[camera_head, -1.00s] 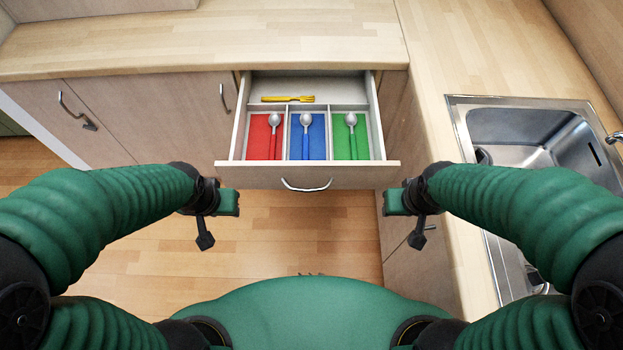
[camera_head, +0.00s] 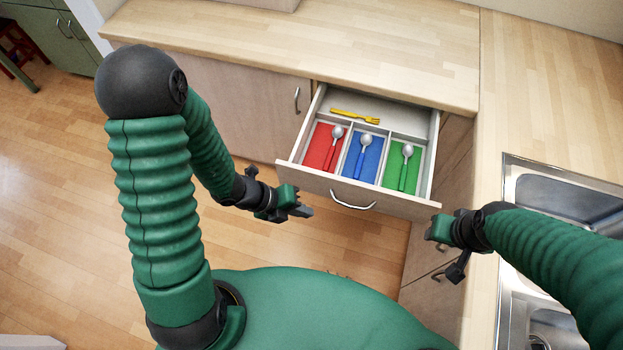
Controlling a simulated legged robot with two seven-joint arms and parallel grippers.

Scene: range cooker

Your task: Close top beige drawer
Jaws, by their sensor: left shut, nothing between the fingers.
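The top beige drawer (camera_head: 335,190) stands pulled open below the wooden counter. Its front has a curved metal handle (camera_head: 352,203). Inside are a red, a blue and a green compartment, each with a spoon, and a yellow fork (camera_head: 355,116) lies in the back section. My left gripper (camera_head: 303,211) is shut and empty, in front of the drawer and left of the handle, not visibly touching it. My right gripper (camera_head: 432,236) is near the drawer front's right corner, apparently apart from it; its fingers are too unclear to judge.
The wooden counter (camera_head: 300,50) runs behind the drawer and turns along the right side, where a metal sink (camera_head: 570,195) is set in. A closed cabinet door (camera_head: 240,110) is left of the drawer. The wooden floor (camera_head: 60,200) at left is clear.

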